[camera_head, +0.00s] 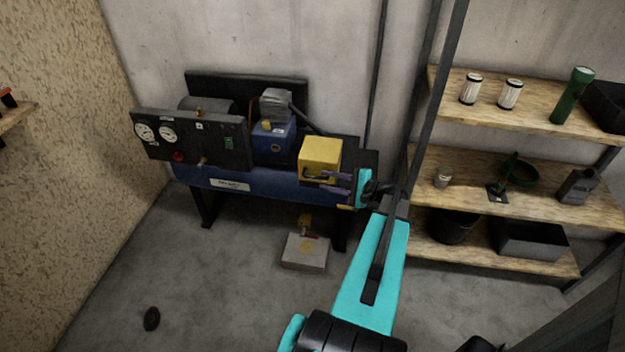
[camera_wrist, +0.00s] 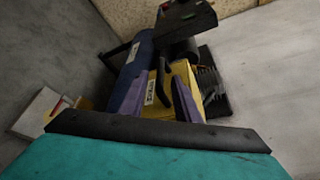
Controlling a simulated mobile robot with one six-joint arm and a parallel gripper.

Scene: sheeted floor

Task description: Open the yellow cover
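The yellow cover (camera_head: 320,152) is a box shape at the right end of the blue compressor unit, and it looks closed. A dark handle (camera_head: 311,177) shows low on its front. My gripper (camera_head: 322,180) has its two purple fingers apart, just in front of the cover's lower right front. In the wrist view my gripper (camera_wrist: 163,80) is open, with the yellow cover (camera_wrist: 181,71) beyond the fingers. The dark curved handle (camera_wrist: 162,88) shows between the fingers there. I cannot tell whether the fingers touch it.
The blue compressor tank (camera_head: 260,187) carries a gauge panel (camera_head: 195,140) at left. A wooden shelf rack (camera_head: 520,195) with cans, a flashlight and bins stands right of my arm. A grey box (camera_head: 305,253) lies on the floor below the tank. Open floor (camera_head: 225,290) extends at front left.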

